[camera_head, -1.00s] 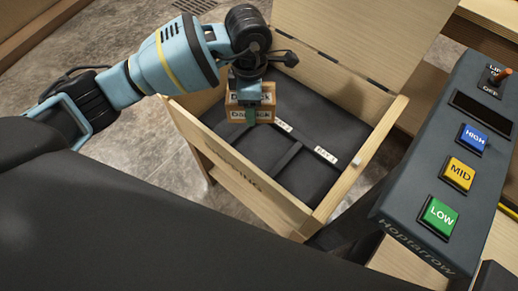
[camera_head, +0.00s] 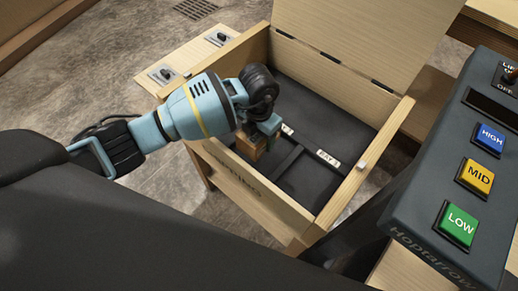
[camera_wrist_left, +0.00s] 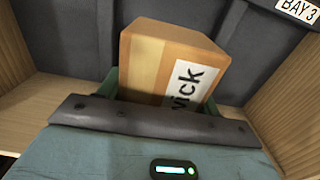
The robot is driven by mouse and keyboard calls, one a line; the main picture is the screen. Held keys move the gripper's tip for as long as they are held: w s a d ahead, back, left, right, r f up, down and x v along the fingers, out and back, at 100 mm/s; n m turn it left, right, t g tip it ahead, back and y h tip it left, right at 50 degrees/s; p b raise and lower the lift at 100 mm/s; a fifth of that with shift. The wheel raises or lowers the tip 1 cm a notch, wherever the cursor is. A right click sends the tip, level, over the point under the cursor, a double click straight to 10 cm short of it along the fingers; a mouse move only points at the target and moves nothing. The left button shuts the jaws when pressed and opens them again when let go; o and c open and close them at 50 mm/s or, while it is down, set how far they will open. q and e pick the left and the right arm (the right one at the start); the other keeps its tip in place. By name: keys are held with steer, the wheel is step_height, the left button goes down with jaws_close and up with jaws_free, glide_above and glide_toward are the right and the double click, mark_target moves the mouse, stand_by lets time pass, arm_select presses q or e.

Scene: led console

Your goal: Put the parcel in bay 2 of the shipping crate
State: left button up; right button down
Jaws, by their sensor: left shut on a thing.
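The parcel (camera_head: 250,143) is a small tan cardboard box with a white label. It also fills the middle of the left wrist view (camera_wrist_left: 165,60), tilted there. My left gripper (camera_head: 262,128) is shut on it and holds it low inside the shipping crate (camera_head: 250,190), near the front left wall. The crate is wooden with a dark lining, low dividers and white bay labels; a "BAY 3" label (camera_wrist_left: 297,9) shows in the left wrist view. The parcel's underside is hidden, so I cannot tell whether it touches the floor. My right gripper is not in view.
The crate's open lid (camera_head: 350,40) stands up at the back. A dark console (camera_head: 430,220) with blue, yellow and green buttons is at the right. A wooden ledge with two small switches (camera_head: 162,74) is beside the crate's left. The right part of the crate is empty.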

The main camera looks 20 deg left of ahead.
arm_select(q)
steer(key=shift+f+b, duration=0.5)
steer(key=shift+f, duration=2.8)
steer(key=shift+f, duration=0.2)
steer(key=o, duration=1.2)
